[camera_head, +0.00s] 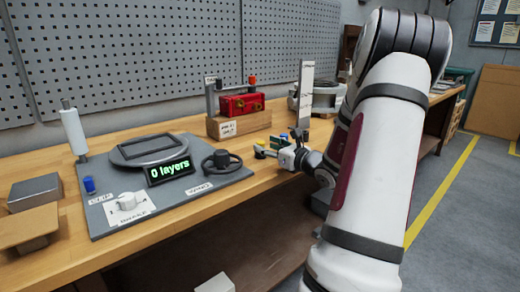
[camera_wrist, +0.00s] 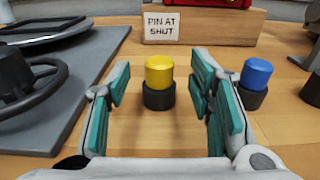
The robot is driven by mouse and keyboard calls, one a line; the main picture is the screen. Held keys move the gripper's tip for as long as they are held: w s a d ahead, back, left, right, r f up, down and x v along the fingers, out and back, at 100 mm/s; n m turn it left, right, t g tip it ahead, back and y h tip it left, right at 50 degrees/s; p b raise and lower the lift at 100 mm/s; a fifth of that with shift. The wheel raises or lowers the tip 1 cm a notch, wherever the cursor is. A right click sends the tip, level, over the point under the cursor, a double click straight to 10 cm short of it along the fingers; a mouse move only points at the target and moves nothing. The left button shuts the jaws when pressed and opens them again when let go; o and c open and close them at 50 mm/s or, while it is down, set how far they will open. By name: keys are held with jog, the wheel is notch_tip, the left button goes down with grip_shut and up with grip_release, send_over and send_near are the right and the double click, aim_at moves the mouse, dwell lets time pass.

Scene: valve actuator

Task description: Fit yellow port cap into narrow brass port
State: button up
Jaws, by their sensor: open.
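The yellow port cap (camera_wrist: 160,72) stands upright with a black lower part on the wooden bench. In the wrist view it is between the tips of my gripper (camera_wrist: 157,80), with visible gaps on both sides. My gripper is open, with teal finger pads, and holds nothing. In the head view my gripper (camera_head: 272,150) is low over the bench, right of the handwheel. The red valve body (camera_head: 243,104) sits on a wooden block behind it. I cannot make out the narrow brass port on it.
A blue cap (camera_wrist: 256,73) stands just outside my right finger. A black handwheel (camera_wrist: 30,85) on a grey plate is at left. The wooden block (camera_wrist: 225,27) labelled "PIN AT SHUT" is behind the cap.

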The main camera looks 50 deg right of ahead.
jog(key=shift+x, duration=0.8)
jog(key=shift+c, duration=0.5)
jog(key=c, duration=0.8)
